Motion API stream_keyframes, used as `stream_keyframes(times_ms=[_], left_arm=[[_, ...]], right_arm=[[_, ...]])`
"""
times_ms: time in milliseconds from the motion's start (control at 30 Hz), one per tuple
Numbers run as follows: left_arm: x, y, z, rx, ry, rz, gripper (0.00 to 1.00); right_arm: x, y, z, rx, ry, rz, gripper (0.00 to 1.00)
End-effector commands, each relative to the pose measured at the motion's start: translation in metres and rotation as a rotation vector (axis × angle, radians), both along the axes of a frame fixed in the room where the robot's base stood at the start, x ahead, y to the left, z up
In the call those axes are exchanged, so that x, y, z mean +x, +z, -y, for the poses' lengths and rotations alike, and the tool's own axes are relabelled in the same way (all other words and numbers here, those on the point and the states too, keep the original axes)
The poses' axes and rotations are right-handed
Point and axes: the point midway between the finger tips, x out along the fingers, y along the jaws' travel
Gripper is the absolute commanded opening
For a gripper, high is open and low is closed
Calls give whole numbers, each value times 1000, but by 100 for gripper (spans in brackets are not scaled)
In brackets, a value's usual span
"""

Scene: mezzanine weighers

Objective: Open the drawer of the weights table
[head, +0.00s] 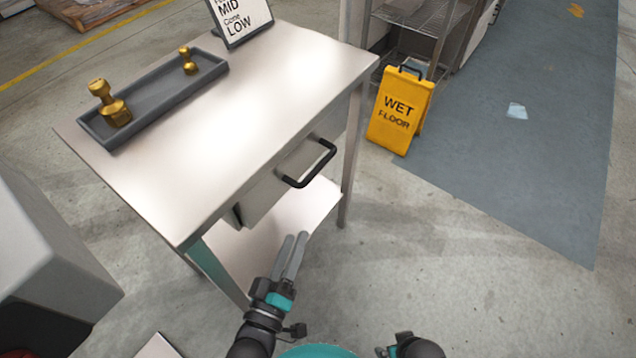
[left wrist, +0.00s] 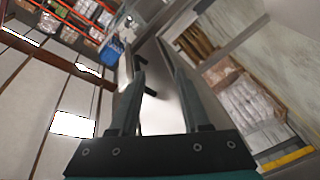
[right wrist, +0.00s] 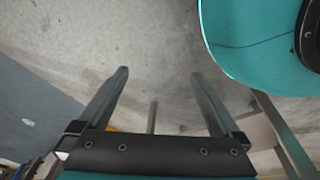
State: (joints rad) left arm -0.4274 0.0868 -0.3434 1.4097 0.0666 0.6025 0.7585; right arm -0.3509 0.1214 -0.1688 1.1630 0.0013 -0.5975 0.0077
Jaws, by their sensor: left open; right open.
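The weights table (head: 290,65) is a steel table on the left of the head view. Its drawer (head: 285,185) sits under the top and has a black bar handle (head: 308,163). The drawer front looks about in line with the table edge. My left gripper (head: 291,238) is open and empty, below and in front of the handle, apart from it. In the left wrist view, a dark handle-like bar (left wrist: 150,91) shows between the fingers. My right gripper (right wrist: 160,73) is open and empty over bare floor; in the head view only its wrist shows at the bottom edge.
A grey tray (head: 160,103) with two brass weights and a sign (head: 240,18) stand on the tabletop. A lower shelf (head: 262,235) lies under the drawer. A yellow wet-floor sign (head: 400,108) stands right of the table. The floor in front is clear.

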Motion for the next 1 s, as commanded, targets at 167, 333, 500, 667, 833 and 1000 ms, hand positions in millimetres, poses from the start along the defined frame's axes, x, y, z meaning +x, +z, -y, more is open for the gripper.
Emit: stream_keyframes(times_ms=[167,333,500,667,833,1000], left_arm=[[-3,29,4,-160,-1,129,47],[3,39,6,-200,-2,161,47],[28,44,14,-198,-2,163,47],[62,51,24,-198,-1,164,47],[94,58,34,-197,-1,162,47],[118,63,42,-196,-2,158,47]], right_arm=[[1,-13,3,-3,-1,3,100],[3,-13,2,-3,-1,6,100],[8,-9,-2,2,-2,7,100],[16,-1,-8,8,-2,9,100],[24,10,-15,16,-4,9,100],[29,21,-21,22,-5,9,100]])
